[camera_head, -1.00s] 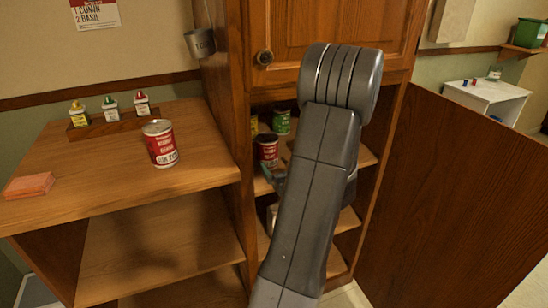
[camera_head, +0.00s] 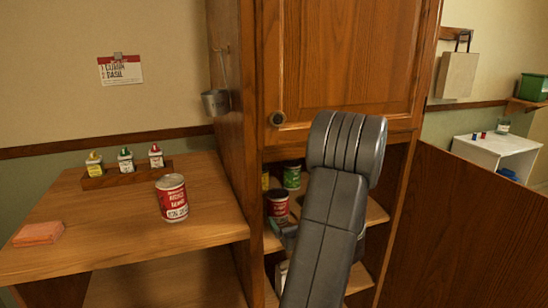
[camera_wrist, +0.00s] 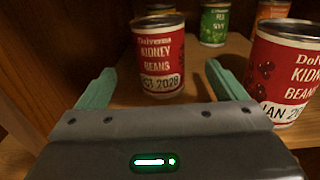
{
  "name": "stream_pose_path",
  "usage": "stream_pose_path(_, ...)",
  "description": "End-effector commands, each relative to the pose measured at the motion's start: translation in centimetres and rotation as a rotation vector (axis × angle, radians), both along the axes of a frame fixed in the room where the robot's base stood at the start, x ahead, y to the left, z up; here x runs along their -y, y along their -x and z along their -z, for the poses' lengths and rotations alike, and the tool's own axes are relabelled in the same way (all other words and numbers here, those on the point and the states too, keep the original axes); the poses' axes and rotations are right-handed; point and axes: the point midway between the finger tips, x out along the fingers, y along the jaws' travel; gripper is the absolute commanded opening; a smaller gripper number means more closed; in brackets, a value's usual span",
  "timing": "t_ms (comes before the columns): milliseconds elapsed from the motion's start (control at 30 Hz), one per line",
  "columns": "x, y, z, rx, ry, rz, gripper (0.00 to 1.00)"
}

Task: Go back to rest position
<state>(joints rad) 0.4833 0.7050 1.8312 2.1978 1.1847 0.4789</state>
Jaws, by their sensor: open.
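My gripper (camera_wrist: 162,95) is open in the wrist view, its two green fingers apart. A red and white kidney beans can (camera_wrist: 160,62) stands upright beyond and between the fingertips, not gripped. It shows on a cabinet shelf in the head view (camera_head: 277,204). A second kidney beans can (camera_wrist: 285,75) is close to the right finger in the wrist view. In the head view my arm reaches toward the open cabinet shelves and mostly hides the gripper.
A green can (camera_head: 291,176) stands farther back on the shelf. A kidney beans can (camera_head: 172,198), a pink sponge (camera_head: 38,234) and a rack of small bottles (camera_head: 127,174) are on the left counter (camera_head: 110,225). The cabinet's side wall and upper door (camera_head: 350,60) bound the shelf opening.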

Motion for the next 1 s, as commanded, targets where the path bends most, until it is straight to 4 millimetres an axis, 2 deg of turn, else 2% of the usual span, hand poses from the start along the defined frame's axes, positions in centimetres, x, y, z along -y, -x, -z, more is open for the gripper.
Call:
stream_pose_path(300, -2.3, -5.8, 0.0, 0.0, 0.001, -0.002, 0.91)
stream_pose_path(500, -3.2, -8.2, 0.0, 0.0, 0.0, -0.001, 0.91)
stream_pose_path(700, -3.5, -9.0, 0.0, 0.0, -0.001, 0.0, 0.91)
stream_pose_path(1000, -3.5, -9.0, 0.0, 0.0, 0.0, 0.0, 0.91)
